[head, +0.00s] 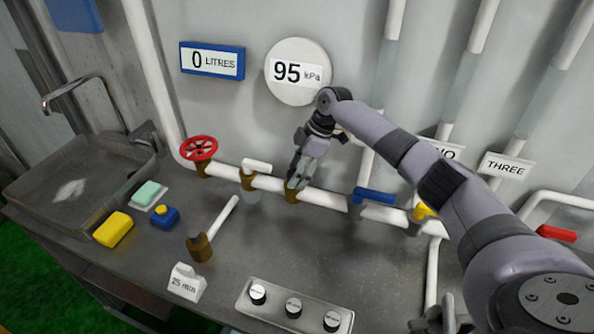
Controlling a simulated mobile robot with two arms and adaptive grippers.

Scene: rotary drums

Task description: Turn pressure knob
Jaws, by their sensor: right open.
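The round pressure gauge (297,72) on the wall reads 95 kPa. My right gripper (296,183) reaches down to the white horizontal pipe, at a brass fitting (291,196) below the gauge. Its jaws are open, and they partly hide whatever sits on that fitting. I cannot tell whether they touch it.
A red handwheel (199,148), a white-handled valve (256,166) and a blue-handled valve (375,195) line the pipe. A blue display (212,60) reads 0 LITRES. A sink (75,165) is at left.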

